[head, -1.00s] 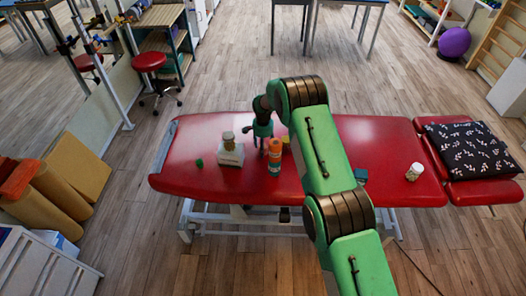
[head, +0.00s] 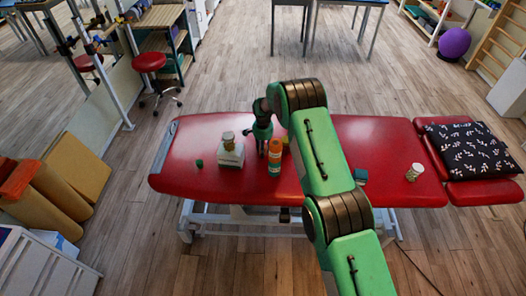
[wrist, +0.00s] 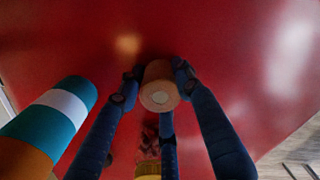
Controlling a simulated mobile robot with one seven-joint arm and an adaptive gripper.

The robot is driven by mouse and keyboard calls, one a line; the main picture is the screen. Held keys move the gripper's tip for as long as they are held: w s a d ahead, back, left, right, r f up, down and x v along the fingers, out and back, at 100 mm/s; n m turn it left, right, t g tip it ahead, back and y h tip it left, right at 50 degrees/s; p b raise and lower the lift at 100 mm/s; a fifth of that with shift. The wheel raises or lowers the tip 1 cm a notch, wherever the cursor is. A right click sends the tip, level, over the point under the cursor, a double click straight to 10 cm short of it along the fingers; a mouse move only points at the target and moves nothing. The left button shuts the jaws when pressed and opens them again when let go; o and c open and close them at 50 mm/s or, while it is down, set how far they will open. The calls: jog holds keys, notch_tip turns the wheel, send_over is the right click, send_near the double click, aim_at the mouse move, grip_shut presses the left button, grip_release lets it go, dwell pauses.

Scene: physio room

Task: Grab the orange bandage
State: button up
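The orange bandage (wrist: 159,87) is a small tan-orange roll with a pale round core, seen end-on in the wrist view. My gripper (wrist: 158,82) has its blue fingers around it: one fingertip at its left side, one at its right, and a third just below. The fingers look closed against the roll, close above the red table. In the head view my gripper (head: 263,148) points down at the table behind a tall striped can, and I cannot make out the bandage there.
The red treatment table (head: 385,140) carries an orange, white and teal can (head: 275,157) right by my gripper; it fills the left of the wrist view (wrist: 62,112).

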jog(key=shift+r, duration=0.15)
jog(key=shift+c, duration=0.2)
jog(key=shift+r+p, duration=0.4)
jog(key=shift+r, duration=4.45)
jog(key=shift+r, duration=0.15)
